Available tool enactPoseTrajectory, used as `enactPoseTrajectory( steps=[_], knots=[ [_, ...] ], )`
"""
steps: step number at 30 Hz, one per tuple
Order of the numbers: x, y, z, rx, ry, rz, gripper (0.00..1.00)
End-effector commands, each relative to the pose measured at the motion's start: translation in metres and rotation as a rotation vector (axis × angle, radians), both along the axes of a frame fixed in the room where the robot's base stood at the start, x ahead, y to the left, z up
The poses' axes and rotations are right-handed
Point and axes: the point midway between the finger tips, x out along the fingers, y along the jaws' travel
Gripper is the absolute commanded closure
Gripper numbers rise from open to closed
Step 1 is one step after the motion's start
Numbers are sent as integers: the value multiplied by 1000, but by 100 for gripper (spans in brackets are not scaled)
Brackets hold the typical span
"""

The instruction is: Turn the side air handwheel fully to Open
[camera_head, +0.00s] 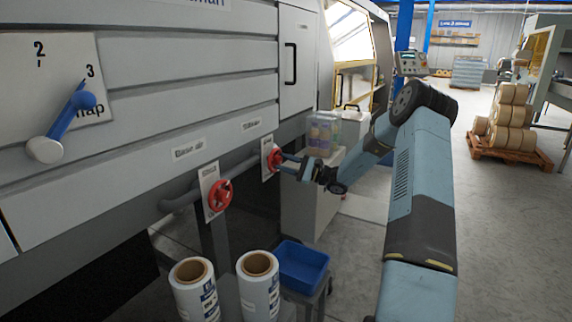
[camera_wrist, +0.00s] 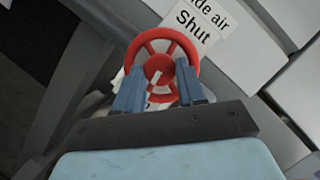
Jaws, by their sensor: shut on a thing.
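The side air handwheel is red and round. In the head view it (camera_head: 273,160) sits on a pipe on the machine's side, under a label that seems to read "Side air". In the wrist view the wheel (camera_wrist: 165,32) fills the middle, beside a plate (camera_wrist: 197,18) reading "ide air" and "Shut". My gripper (camera_wrist: 157,78) is shut on the wheel, its two blue fingers reaching over the near part of the rim. In the head view my gripper (camera_head: 283,161) meets the wheel from the right. The fingers hide part of the rim. A pale mark shows below the hub.
A second red handwheel (camera_head: 220,195), labelled "Base air", is left of it. Below stand two white rolls (camera_head: 196,290) and a blue bin (camera_head: 301,267). A grey cabinet (camera_head: 310,208) with a clear box stands behind my gripper. Open floor lies to the right.

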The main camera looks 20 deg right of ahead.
Motion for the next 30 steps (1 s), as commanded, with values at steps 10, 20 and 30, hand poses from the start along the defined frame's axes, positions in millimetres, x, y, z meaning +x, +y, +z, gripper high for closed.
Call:
enactPoseTrajectory(
  steps=[10,20,30],
  knots=[
    [-2,0,-6,112,118,-1,91],
    [-2,1,-7,137,142,-1,91],
    [-2,1,-7,137,143,0,54]
  ],
)
